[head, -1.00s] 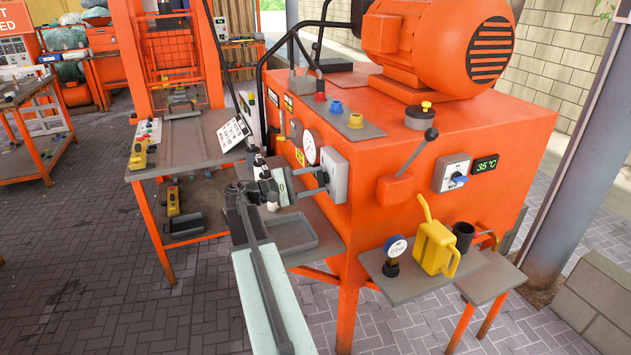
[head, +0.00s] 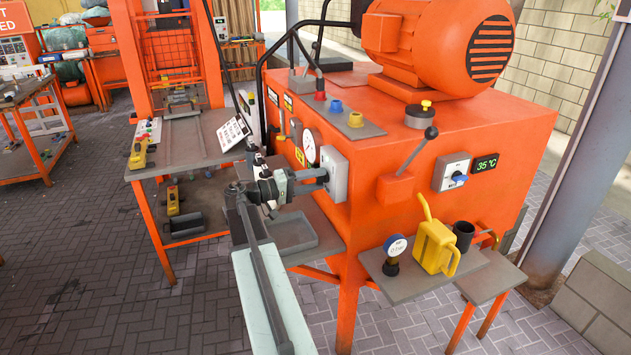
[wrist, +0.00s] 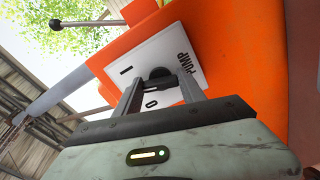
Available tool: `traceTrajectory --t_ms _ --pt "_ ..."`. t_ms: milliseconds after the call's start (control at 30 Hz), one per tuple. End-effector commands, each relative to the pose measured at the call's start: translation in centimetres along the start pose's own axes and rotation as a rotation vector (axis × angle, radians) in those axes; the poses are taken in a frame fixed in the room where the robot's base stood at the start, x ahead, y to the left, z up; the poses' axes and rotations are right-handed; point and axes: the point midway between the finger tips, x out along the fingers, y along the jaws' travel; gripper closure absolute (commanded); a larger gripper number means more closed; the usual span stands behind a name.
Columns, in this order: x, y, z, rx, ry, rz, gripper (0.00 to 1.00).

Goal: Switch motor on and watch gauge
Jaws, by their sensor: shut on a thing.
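A grey switch box (head: 335,174) sits on the left face of the orange power unit (head: 440,145). In the wrist view its white plate (wrist: 178,52) reads PUMP, with I and O marks, and carries a black rotary knob (wrist: 158,74). My gripper (head: 321,178) is at the box; in the wrist view its fingers (wrist: 158,88) are shut on the knob. The fingers hide part of it, so which mark it points to is unclear. A round white gauge (head: 309,146) is on the same face, just left of the box; its reading is too small to tell. The orange motor (head: 437,42) stands on top.
A loose gauge (head: 394,246), yellow jug (head: 436,247) and black cup (head: 463,236) stand on the front shelf. A lever (head: 415,155) and another switch (head: 452,173) are on the front face. A grey tray (head: 291,232) lies below my gripper.

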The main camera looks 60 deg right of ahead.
Motion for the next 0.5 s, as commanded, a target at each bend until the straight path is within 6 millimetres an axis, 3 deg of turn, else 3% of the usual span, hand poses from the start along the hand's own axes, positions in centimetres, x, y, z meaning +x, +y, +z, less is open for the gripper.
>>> traceTrajectory --t_ms 500 --pt "-0.09 -0.1 -0.27 0.293 0.007 0.0 0.93"
